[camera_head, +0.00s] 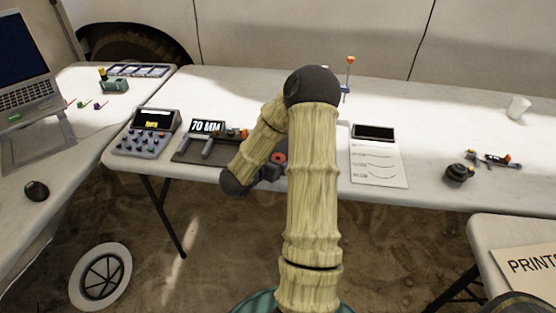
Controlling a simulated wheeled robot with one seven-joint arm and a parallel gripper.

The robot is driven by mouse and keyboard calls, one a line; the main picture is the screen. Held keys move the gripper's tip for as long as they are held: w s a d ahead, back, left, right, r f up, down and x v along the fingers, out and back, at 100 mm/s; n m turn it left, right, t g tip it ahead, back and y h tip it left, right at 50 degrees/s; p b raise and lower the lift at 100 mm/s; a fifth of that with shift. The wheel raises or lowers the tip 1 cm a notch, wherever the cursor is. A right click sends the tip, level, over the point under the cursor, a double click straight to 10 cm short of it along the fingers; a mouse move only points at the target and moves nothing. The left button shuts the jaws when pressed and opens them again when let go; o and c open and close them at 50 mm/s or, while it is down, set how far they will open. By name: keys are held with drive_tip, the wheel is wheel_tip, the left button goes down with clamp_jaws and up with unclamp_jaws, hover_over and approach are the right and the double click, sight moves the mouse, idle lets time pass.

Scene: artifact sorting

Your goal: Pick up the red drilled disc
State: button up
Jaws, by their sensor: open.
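A small red round piece (279,158), apparently the red drilled disc, shows on the white table just left of my upright arm link. Only part of it is visible, and its hole is hard to make out. My gripper (271,173) is dark and small in the head view, at the table's front edge beside the red piece. My arm hides part of this area. The gripper is open; its fingertips are not clear, and I cannot tell whether they touch the disc.
Left of my gripper are a dark mat (186,156) with a tool, a "70 MM" display (206,127) and a button box (147,145). Right of my arm lie a paper sheet (379,172), a dark round object (457,173) and a white cup (518,107). The right rear tabletop is mostly clear.

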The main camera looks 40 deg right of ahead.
drive_tip(key=c, duration=1.1)
drive_tip(key=shift+o, duration=0.2)
drive_tip(key=shift+r, duration=0.1)
wheel_tip(320, 180, up, 10)
drive_tip(key=p, duration=0.2)
drive_tip(key=shift+p, duration=0.4)
